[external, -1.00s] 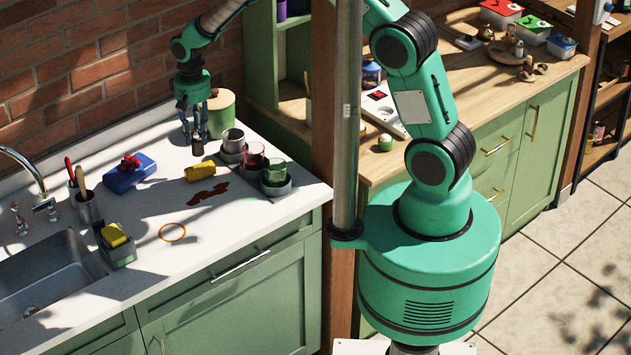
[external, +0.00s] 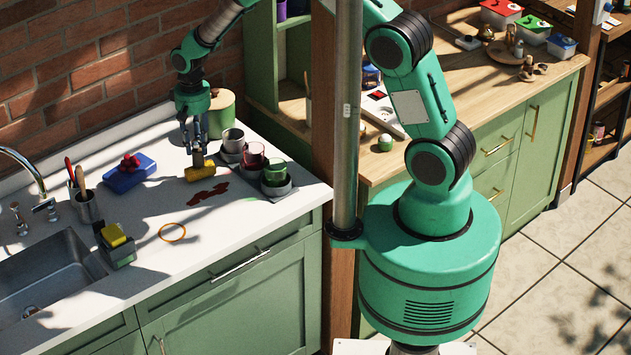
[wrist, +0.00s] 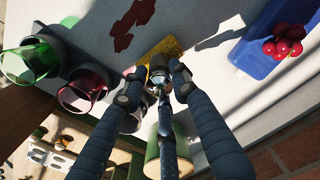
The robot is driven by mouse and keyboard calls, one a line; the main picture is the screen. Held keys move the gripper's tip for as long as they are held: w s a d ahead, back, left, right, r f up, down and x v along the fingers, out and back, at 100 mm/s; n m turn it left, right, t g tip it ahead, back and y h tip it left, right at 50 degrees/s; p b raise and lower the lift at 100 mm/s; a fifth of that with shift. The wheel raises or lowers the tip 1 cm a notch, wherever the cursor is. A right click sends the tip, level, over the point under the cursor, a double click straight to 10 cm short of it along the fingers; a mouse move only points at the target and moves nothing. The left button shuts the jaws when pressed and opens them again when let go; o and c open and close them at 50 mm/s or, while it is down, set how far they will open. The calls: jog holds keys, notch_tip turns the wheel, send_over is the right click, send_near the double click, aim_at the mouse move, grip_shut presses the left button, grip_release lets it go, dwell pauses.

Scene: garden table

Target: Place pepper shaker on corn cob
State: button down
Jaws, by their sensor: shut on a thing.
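A yellow corn cob (external: 200,174) lies on the white counter, and its yellow end also shows in the wrist view (wrist: 168,48). My gripper (external: 196,145) is shut on the pepper shaker (external: 197,159), a small dark piece with a metallic top (wrist: 158,78) between the fingers in the wrist view. The shaker is directly over the corn cob in the external view. I cannot tell whether it touches the cob. The fingers hide part of the shaker.
Several cups (external: 253,157) in a grey holder stand just right of the cob. A green canister (external: 221,112) stands behind. A blue box (external: 130,173) with red fruit lies left. A dark red stain (external: 208,194) and an orange ring (external: 172,232) are in front. The sink (external: 45,270) is at far left.

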jog(key=shift+f, duration=0.15)
jog(key=c, duration=1.4)
grip_release()
jog(key=shift+o, duration=0.2)
notch_tip(320, 180, up, 12)
jog(key=shift+w+r, duration=0.1)
jog(key=shift+r, duration=0.1)
